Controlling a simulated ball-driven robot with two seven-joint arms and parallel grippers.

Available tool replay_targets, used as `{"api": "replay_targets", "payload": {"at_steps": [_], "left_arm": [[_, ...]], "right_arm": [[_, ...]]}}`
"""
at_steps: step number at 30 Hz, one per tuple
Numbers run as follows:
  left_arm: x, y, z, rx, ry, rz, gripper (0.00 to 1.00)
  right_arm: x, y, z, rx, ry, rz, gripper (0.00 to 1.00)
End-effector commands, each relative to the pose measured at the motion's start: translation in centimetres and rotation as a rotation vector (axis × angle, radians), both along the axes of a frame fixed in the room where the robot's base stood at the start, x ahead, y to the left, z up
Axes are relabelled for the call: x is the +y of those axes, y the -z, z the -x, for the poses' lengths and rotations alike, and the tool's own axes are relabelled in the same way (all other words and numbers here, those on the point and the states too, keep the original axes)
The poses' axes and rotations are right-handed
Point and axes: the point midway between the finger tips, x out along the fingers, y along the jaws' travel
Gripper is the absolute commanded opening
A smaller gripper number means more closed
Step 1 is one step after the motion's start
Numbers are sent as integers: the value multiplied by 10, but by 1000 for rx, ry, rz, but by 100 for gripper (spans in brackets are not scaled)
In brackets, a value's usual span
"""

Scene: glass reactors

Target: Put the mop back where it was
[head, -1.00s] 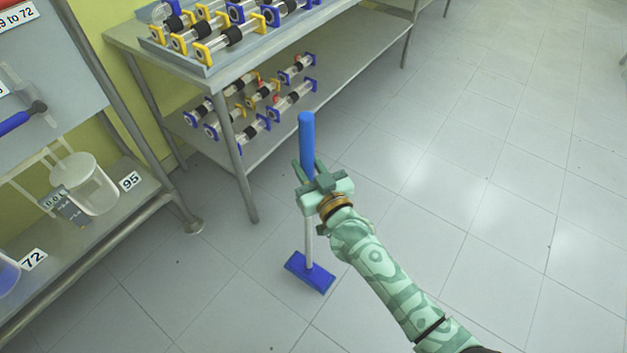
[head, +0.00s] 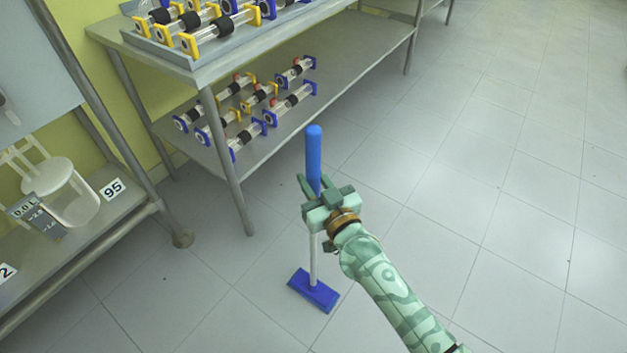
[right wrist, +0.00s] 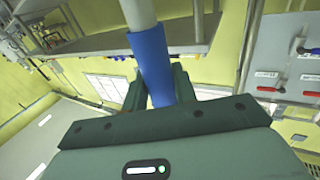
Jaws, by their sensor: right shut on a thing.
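The mop has a blue upper grip (head: 313,150), a pale thin shaft (head: 314,262) and a flat blue head (head: 314,290). My right gripper (head: 313,188) is shut on the lower part of the blue grip. The mop is upright or nearly so, with its head low over the tiled floor; I cannot tell whether it touches. In the right wrist view the blue grip (right wrist: 150,60) runs between the fingers of the gripper (right wrist: 160,92), with the pale shaft (right wrist: 139,12) beyond it. My left gripper is not in view.
A metal two-level table (head: 240,185) with several glass reactors stands behind the mop, its near leg to the left. A metal shelf (head: 110,225) with a clear beaker (head: 65,190) and number labels stands at the left. The tiled floor (head: 480,230) at right is clear.

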Motion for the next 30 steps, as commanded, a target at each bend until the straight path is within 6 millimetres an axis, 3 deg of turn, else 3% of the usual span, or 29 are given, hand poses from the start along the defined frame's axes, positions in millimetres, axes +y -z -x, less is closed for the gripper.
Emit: {"api": "replay_targets", "payload": {"at_steps": [5,6,8,19,30], "left_arm": [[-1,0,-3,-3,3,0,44],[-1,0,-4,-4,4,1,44],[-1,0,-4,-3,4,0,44],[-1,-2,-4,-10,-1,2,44],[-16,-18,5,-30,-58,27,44]], "right_arm": [[0,-1,-1,-4,1,-2,0],[0,1,0,-1,0,0,33],[0,0,0,-1,0,0,49],[-1,-2,2,-1,0,0,49],[-38,-5,74,-4,0,3,49]]}}
